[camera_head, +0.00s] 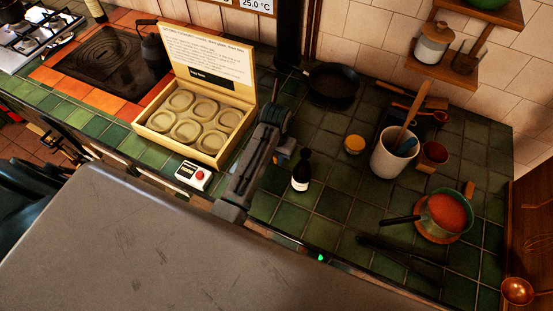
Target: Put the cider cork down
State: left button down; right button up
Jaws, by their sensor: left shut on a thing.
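My left gripper (283,152) is in the middle of the view, above the green tiled counter, just left of a dark bottle. It is shut on the cider cork, which is mostly hidden by the fingers and my arm; its outline is not clear. The dark bottle (301,171) with a pale label stands upright on the tiles. Whether the gripper touches the bottle cannot be told. My right gripper is not in view.
An open box (146,131) with several round hollows stands left of my arm, a red-buttoned device (194,176) before it. Right are a yellow-topped jar (354,144), a utensil crock (392,158) and a pan of red food (446,212). Tiles between bottle and pan are largely clear.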

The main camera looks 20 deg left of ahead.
aim_at(276, 162)
pick_arm(q)
jog(key=f+p, duration=0.1)
jog(key=f, duration=0.2)
jog(key=shift+w+p, duration=0.2)
jog(key=shift+p, duration=0.2)
jog(key=shift+f, duration=0.4)
jog(key=c, duration=1.3)
grip_release()
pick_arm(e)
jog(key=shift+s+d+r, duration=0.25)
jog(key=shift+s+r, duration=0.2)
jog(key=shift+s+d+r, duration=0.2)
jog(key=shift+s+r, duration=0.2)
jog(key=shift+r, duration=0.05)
